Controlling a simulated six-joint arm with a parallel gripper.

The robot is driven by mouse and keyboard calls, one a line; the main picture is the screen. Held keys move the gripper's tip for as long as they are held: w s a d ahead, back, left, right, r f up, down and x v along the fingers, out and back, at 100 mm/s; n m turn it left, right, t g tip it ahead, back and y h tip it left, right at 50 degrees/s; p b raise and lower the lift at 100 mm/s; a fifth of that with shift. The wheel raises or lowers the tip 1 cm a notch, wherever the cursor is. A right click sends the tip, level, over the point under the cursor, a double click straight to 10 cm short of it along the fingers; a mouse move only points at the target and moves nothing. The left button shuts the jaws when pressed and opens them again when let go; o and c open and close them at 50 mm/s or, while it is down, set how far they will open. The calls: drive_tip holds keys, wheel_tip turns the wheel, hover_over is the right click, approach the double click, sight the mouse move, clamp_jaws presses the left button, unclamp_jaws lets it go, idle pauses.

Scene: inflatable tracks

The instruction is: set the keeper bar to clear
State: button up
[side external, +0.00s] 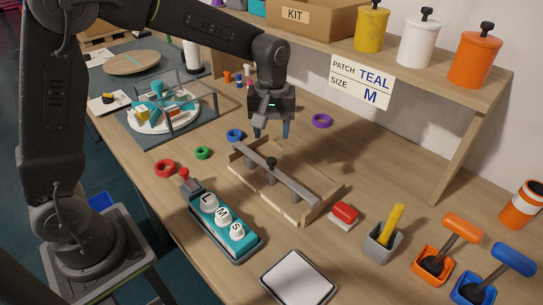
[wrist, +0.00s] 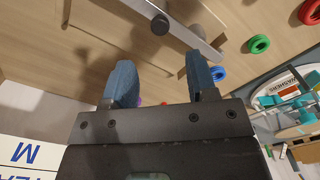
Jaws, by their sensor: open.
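The keeper bar (side external: 293,184) is a long flat grey bar with a black knob (side external: 272,163) standing up from it. It lies lengthwise over a shallow wooden frame (side external: 324,198) on the bench. In the wrist view the bar (wrist: 192,36) and its round knob (wrist: 160,24) show at the top, just beyond my fingertips. My gripper (side external: 271,133) points down above the far side of the frame, apart from the bar and knob. In the wrist view its two blue fingers (wrist: 162,65) are spread with nothing between them.
A teal block with L, M and S buttons (side external: 222,222) stands in front of the frame. Red (side external: 165,169), green (side external: 203,153), blue (side external: 235,135) and purple (side external: 321,121) rings lie around. A red-topped block (side external: 343,215) sits to the right. A shelf (side external: 410,70) runs behind.

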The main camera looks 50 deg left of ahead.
sight(271, 160)
wheel_tip(271, 160, down, 8)
drive_tip(key=shift+f, duration=0.2)
clamp_jaws()
idle(0.6)
